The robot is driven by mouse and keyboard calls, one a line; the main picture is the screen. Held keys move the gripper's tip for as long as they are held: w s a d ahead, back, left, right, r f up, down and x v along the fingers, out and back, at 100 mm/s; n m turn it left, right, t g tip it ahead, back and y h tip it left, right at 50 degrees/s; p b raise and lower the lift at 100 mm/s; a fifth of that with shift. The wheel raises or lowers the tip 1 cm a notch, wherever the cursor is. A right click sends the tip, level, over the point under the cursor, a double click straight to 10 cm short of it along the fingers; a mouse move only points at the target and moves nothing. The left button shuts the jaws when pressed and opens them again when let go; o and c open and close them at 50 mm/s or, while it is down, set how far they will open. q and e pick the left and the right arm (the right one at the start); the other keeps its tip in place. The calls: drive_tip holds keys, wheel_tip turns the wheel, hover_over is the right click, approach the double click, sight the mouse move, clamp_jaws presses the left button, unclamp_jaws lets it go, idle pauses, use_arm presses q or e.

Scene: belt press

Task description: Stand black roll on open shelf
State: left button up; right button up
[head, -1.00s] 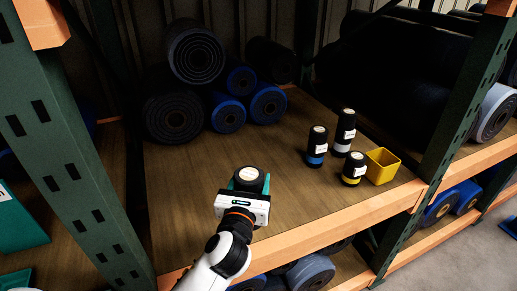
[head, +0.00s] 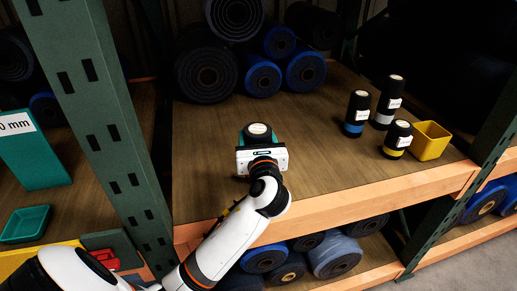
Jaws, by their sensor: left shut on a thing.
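The black roll (head: 257,130) is at the left-middle of the open shelf (head: 330,160), its pale round top facing up. My left gripper (head: 258,140) is shut on it from the front, with teal fingers on both sides. The roll looks upright. Its lower part is hidden behind the gripper, so I cannot tell whether its base touches the shelf board. My right gripper is not in view.
Several large black and blue rolls (head: 262,75) are stacked at the back. Small rolls with blue (head: 357,113), white (head: 387,102) and yellow (head: 397,139) bands stand right, beside a yellow bin (head: 430,141). A green upright (head: 100,110) stands left. Middle board is clear.

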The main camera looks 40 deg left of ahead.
use_arm(q)
drive_tip(key=shift+f+b, duration=0.35)
drive_tip(key=shift+f, duration=1.3)
drive_tip(key=o, duration=1.4)
drive_tip(key=shift+f, duration=0.15)
drive_tip(key=v, duration=1.2)
